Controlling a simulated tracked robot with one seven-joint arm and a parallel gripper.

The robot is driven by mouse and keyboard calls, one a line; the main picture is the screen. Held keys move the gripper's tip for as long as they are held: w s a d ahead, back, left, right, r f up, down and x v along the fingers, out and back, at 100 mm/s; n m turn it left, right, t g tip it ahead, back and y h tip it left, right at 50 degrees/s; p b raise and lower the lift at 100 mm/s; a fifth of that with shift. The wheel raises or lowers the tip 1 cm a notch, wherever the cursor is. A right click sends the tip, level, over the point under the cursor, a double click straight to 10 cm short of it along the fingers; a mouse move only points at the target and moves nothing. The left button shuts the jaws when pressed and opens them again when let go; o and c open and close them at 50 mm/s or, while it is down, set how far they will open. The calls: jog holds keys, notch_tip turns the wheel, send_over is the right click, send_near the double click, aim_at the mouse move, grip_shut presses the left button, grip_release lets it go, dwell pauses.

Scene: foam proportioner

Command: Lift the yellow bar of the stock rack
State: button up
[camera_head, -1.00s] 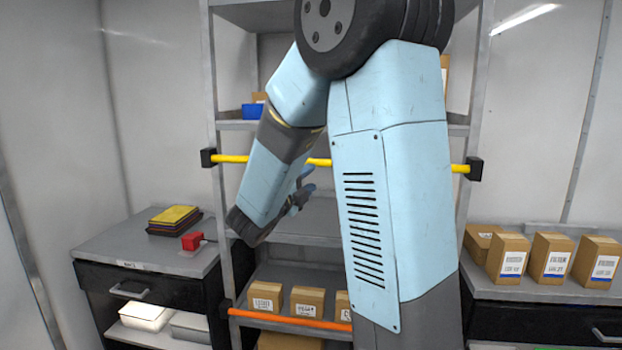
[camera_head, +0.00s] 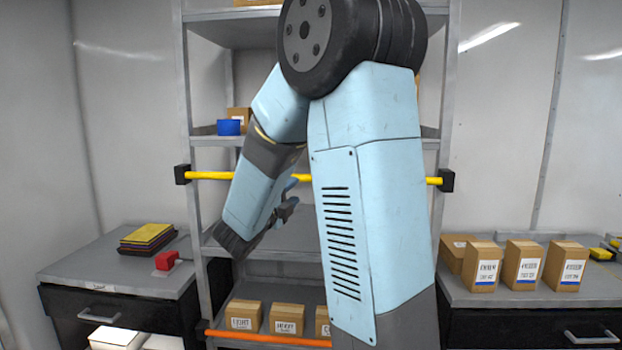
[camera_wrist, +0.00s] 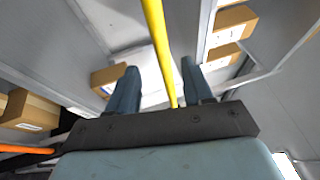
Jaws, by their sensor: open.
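The yellow bar (camera_head: 209,175) runs level across the front of the stock rack (camera_head: 196,70), between black end brackets on the two uprights. My arm hides its middle part in the head view. In the wrist view the yellow bar (camera_wrist: 160,45) passes lengthwise between the two blue fingers of my gripper (camera_wrist: 158,85). The fingers are open and apart from the bar on both sides. In the head view my gripper (camera_head: 288,200) is partly hidden behind my arm, near the bar's height. I cannot tell the exact depth between fingers and bar.
An orange bar (camera_head: 265,338) crosses the rack lower down, with boxes (camera_head: 287,319) on the shelf behind it. A cabinet with a red-handled item (camera_head: 168,260) stands left. A counter with several boxes (camera_head: 522,265) stands right. A blue bin (camera_head: 228,127) sits on an upper shelf.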

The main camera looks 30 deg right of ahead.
aim_at(307, 180)
jog(key=x, duration=1.1)
jog(key=shift+w+d, duration=0.1)
jog(key=shift+d, duration=0.2)
jog(key=shift+c, duration=0.4)
grip_shut()
jog(key=shift+r, duration=0.15)
